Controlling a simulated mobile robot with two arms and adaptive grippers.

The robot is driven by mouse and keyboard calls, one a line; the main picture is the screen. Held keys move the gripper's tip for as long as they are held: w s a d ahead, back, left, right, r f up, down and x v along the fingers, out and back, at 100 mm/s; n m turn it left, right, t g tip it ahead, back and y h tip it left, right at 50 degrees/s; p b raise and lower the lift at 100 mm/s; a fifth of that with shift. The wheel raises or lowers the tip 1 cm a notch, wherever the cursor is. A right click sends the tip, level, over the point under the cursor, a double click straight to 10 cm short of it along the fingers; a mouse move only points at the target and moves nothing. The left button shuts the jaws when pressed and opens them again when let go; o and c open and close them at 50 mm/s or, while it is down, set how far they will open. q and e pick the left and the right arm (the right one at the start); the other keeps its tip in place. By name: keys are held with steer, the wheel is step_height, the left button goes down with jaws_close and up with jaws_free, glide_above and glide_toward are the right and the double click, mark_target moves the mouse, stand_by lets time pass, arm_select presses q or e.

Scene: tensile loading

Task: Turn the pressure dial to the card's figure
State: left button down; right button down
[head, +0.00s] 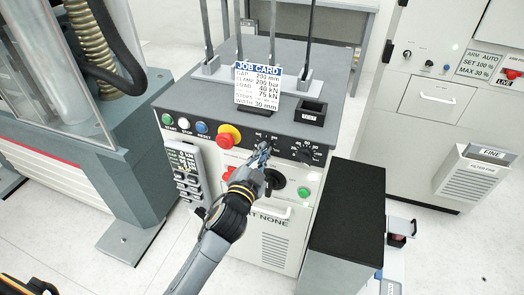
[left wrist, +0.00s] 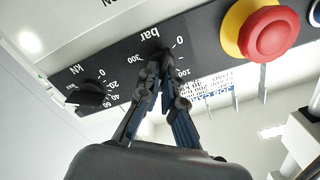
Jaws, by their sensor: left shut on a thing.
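The job card (head: 258,88) stands on top of the control box and reads clamp 200 bar, among several other lines. The pressure dial (left wrist: 157,52), marked "bar", is on the dark front panel, with figures 0, 100 and 300 readable around it in the left wrist view. My left gripper (head: 263,152) reaches the panel, and its fingers (left wrist: 161,75) are shut on the dial's knob. The fingers cover most of the knob and part of the scale, so I cannot tell its setting. My right gripper is not in view.
A kN dial (head: 306,152) sits right of the pressure dial. The red-and-yellow emergency stop (head: 229,136) is close on its left. A handset (head: 186,172) hangs at the box's left. A black-topped block (head: 347,210) stands at the right front.

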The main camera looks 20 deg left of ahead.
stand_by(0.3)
arm_select(q)
steer(key=c, duration=1.5)
jaws_free()
steer(key=s, duration=1.2)
steer(key=shift+a, duration=0.2)
